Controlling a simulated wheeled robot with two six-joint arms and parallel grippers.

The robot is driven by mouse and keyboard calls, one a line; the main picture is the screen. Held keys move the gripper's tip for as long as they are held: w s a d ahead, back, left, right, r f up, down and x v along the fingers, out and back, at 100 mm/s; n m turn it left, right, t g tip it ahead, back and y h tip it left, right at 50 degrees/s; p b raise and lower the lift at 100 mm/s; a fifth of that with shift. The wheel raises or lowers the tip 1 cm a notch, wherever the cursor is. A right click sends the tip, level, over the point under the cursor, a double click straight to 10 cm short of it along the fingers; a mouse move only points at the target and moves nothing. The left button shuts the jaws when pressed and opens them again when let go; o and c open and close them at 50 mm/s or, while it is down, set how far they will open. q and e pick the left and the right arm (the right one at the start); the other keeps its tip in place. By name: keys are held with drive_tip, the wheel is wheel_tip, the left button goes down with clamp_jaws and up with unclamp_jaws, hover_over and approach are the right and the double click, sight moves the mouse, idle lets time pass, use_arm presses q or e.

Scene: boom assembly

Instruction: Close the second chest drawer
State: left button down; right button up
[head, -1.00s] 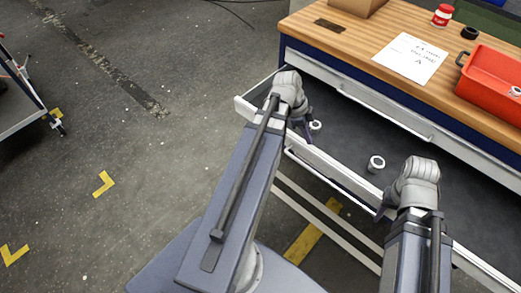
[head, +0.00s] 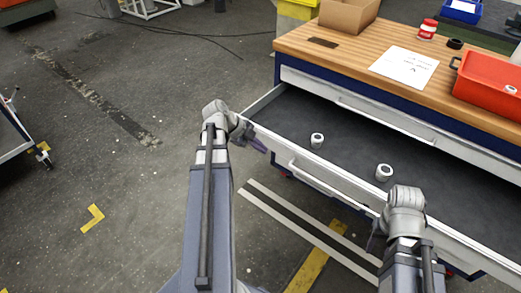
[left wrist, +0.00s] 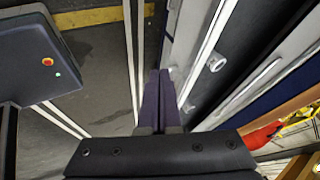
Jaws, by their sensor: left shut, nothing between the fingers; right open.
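The open chest drawer (head: 340,187) is pulled out below a closed drawer (head: 370,110) of the workbench. Its white front also shows in the left wrist view (left wrist: 207,45). Two small white cylindrical parts, one to the left (head: 317,140) and one to the right (head: 384,172), stand on its dark floor. My left gripper (head: 260,146) is shut and empty at the drawer's left front corner; contact is unclear. Its purple fingers are together in the left wrist view (left wrist: 160,85). My right gripper (head: 374,238) is open by the drawer front, its fingers mostly hidden behind its wrist.
The wooden bench top (head: 345,48) holds a red bin (head: 490,85), a paper sheet (head: 405,66), a red-and-white jar (head: 428,30) and a cardboard box (head: 348,14). A cart (head: 12,130) stands at the far left. The floor left of the drawer is clear.

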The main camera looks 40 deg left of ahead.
use_arm(q)
drive_tip(key=shift+w+d+f+b, duration=0.5)
drive_tip(key=shift+w+f+b, duration=0.3)
drive_tip(key=shift+w, duration=0.4)
drive_tip(key=shift+w+d+f+b, duration=0.45)
drive_tip(key=shift+w+f+b, duration=0.15)
drive_tip(key=shift+w+f, duration=0.5)
drive_tip(key=shift+w+d+f+b, duration=0.5)
drive_tip(key=shift+w+f+b, duration=0.25)
drive_tip(key=shift+w, duration=0.55)
drive_tip(key=w, duration=2.2)
drive_tip(key=w+d, duration=0.1)
drive_tip(key=w, duration=1.1)
drive_tip(key=shift+w, duration=0.35)
drive_tip(key=shift+d, duration=0.15)
